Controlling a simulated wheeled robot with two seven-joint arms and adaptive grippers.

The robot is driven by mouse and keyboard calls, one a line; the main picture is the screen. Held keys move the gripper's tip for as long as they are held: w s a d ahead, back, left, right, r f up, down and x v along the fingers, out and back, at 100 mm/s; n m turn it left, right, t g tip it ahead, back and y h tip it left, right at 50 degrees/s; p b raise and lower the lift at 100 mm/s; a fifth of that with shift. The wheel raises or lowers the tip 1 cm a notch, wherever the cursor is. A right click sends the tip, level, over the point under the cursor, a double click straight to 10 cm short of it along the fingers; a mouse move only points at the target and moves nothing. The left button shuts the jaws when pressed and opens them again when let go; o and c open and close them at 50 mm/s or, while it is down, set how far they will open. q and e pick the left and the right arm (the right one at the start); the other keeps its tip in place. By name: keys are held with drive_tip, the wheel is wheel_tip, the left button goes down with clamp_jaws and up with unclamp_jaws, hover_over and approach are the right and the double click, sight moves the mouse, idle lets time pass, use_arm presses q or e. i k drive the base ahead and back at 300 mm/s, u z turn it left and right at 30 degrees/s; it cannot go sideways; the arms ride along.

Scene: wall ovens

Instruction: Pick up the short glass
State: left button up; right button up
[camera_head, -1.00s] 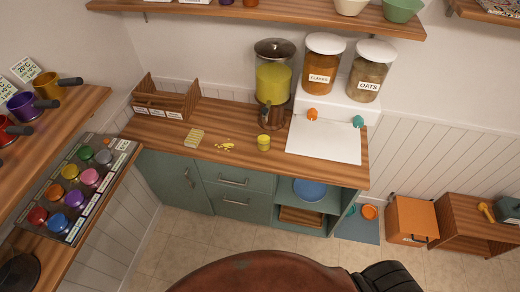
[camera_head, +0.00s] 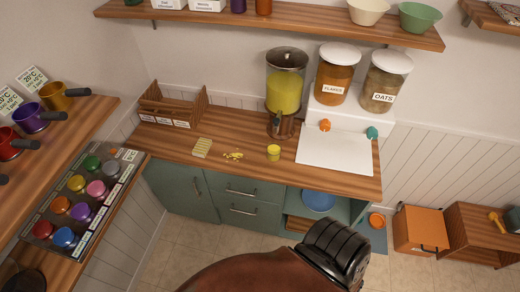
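A small, short yellow glass (camera_head: 273,152) stands upright near the front edge of the wooden counter (camera_head: 250,172). It is just in front of the tall dispenser (camera_head: 284,90), which holds yellow liquid. Another darker glass-like shape (camera_head: 284,128) is at the dispenser's foot; its details are hard to make out. Neither gripper can be made out in the head view. A large brown rounded shape with a black ribbed part fills the bottom middle, apart from the short glass.
Yellow pieces (camera_head: 233,156) and a small slatted block (camera_head: 202,147) lie left of the glass. A wooden rack (camera_head: 172,108) stands at the back left. A white board (camera_head: 335,148) and jars (camera_head: 337,75) are right. A shelf (camera_head: 290,20) overhangs the back.

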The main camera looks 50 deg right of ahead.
sight(274, 147)
drive_tip(key=i, duration=0.85)
drive_tip(key=z, duration=1.65)
